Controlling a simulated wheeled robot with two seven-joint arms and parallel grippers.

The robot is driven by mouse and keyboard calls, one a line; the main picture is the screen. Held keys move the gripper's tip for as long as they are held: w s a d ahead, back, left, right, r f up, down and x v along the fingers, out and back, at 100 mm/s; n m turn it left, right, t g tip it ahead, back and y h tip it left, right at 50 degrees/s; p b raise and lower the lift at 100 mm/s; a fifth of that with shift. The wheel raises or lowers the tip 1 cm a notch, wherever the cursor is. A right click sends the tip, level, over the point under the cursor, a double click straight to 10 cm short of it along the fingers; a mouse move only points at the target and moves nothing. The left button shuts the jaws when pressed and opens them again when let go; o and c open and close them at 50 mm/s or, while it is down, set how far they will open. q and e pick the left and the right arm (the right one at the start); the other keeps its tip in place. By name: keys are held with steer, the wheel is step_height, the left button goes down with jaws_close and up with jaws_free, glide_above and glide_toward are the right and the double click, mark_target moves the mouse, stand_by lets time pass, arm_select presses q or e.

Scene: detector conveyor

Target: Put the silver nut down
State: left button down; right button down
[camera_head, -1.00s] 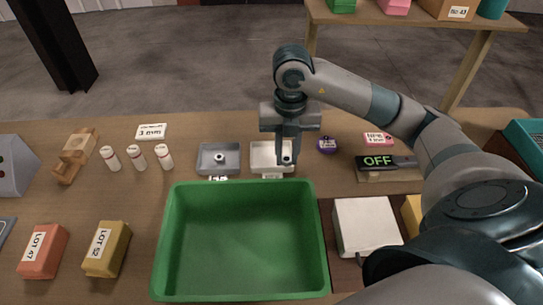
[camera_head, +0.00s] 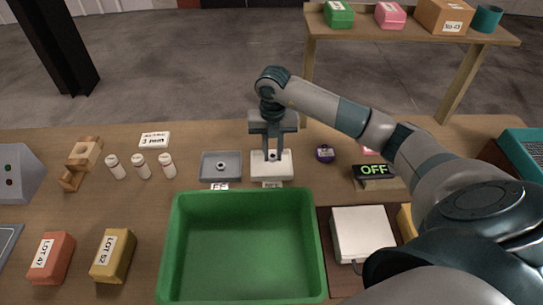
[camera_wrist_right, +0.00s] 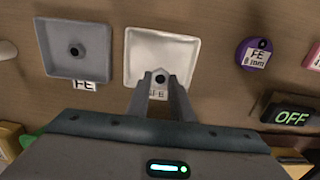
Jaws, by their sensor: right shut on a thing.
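My right gripper (camera_head: 271,152) is shut on the silver nut (camera_wrist_right: 161,77), a small piece with a dark hole between the fingertips. The gripper is at the white tray (camera_head: 285,167), with the nut over the tray's near part. In the right wrist view the fingertips (camera_wrist_right: 161,84) reach over the near edge of the white tray (camera_wrist_right: 140,45). I cannot tell whether the nut touches the tray floor. My left gripper is not in view.
A grey tray (camera_head: 208,171) holding a small dark-holed piece stands left of the white one. A purple round item (camera_head: 325,153) and an OFF display (camera_head: 372,170) lie to the right. A large green bin (camera_head: 315,240) is in front. Three white capped bottles (camera_head: 141,166) stand left.

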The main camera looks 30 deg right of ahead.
mark_target(271, 154)
steer(key=shift+w+d+f, duration=0.15)
steer(key=shift+w+f, duration=0.2)
steer(key=shift+w, duration=0.2)
steer(key=shift+f+p, duration=0.5)
steer(key=shift+p, duration=0.05)
step_height(271, 154, down, 2)
steer(key=shift+f+p, duration=0.1)
steer(key=shift+p, duration=0.45)
steer(key=shift+f, duration=0.4)
steer(key=shift+f, duration=0.2)
